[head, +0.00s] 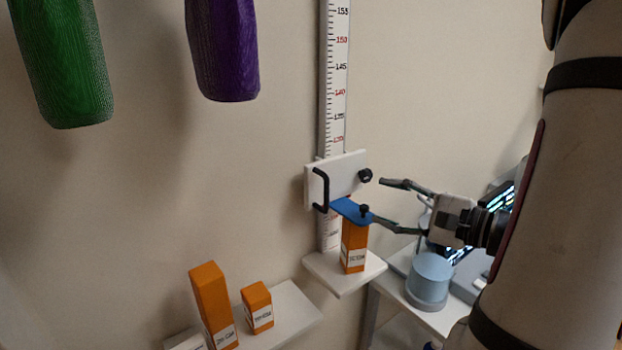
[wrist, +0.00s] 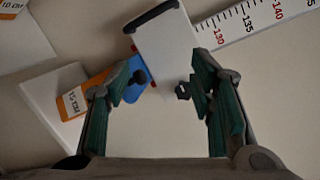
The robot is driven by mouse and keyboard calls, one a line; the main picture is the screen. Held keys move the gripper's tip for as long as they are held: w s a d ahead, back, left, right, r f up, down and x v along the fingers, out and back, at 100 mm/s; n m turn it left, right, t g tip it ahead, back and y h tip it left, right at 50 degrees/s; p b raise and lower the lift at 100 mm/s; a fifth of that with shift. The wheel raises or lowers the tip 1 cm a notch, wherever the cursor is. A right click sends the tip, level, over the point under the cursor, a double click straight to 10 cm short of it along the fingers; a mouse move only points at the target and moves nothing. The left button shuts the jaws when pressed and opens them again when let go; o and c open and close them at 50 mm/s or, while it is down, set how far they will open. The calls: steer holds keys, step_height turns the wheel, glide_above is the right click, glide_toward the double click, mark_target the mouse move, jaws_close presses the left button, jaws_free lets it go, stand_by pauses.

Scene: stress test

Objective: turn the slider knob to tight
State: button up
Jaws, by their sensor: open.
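A white slider plate (head: 345,178) sits on the vertical ruler (head: 335,60), with a black handle (head: 321,188) on its left. The small black slider knob (head: 365,176) is on its right side. In the wrist view the slider knob (wrist: 183,90) shows between the fingers, close to the right one. A blue plate (head: 348,209) with its own black knob (head: 364,210) juts out below the slider, over an orange block (head: 354,246). My gripper (head: 383,202) is open and empty, just right of the slider. Contact with the knob cannot be told.
The orange block stands on a small white shelf (head: 345,282). Two more orange blocks (head: 211,300) (head: 257,306) stand on a lower shelf at left. A grey-blue cylinder (head: 429,282) is below my gripper. Green (head: 65,65) and purple (head: 224,50) objects hang at upper left.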

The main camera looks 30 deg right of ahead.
mark_target(369, 177)
steer(key=s+d+f+m+t+h, duration=0.1)
steer(key=s+d+m+t+h, duration=0.2)
steer(key=d, duration=0.4)
steer(key=shift+g+h, duration=0.3)
steer(key=shift+g, duration=0.4)
steer(key=w, duration=0.4)
steer(key=w+p, duration=0.1)
steer(key=w, duration=0.4)
steer(key=w+a, duration=0.1)
steer(key=w, duration=0.4)
steer(key=shift+w, duration=0.25)
jaws_close()
